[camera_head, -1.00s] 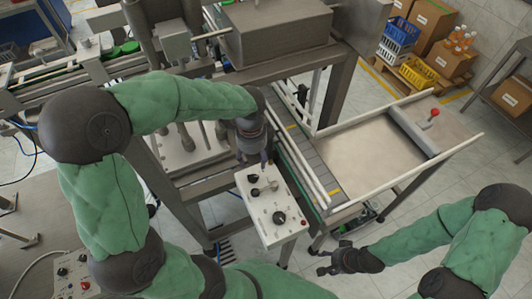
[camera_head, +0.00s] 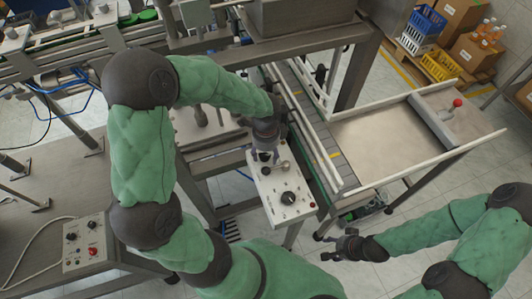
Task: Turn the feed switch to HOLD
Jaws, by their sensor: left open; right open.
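A pale control box (camera_head: 273,208) stands on a post in the middle. It carries a large black rotary knob (camera_head: 288,198), a smaller dark knob (camera_head: 266,171), a silver part (camera_head: 284,165) and a red button (camera_head: 312,206). Its labels are too small to read, so I cannot tell which control is the feed switch. My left gripper (camera_head: 265,155) is open, pointing down at the far end of the box, close to the smaller knob. I cannot tell whether it touches. My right gripper (camera_head: 340,247) is open and empty, to the right of the box's near end.
A roller conveyor (camera_head: 313,145) runs just right of the box, beside a railed tray table (camera_head: 388,148). A machine frame stands behind. Another control panel (camera_head: 86,243) lies on the left table (camera_head: 110,200). Crates and boxes (camera_head: 432,60) are at the back right.

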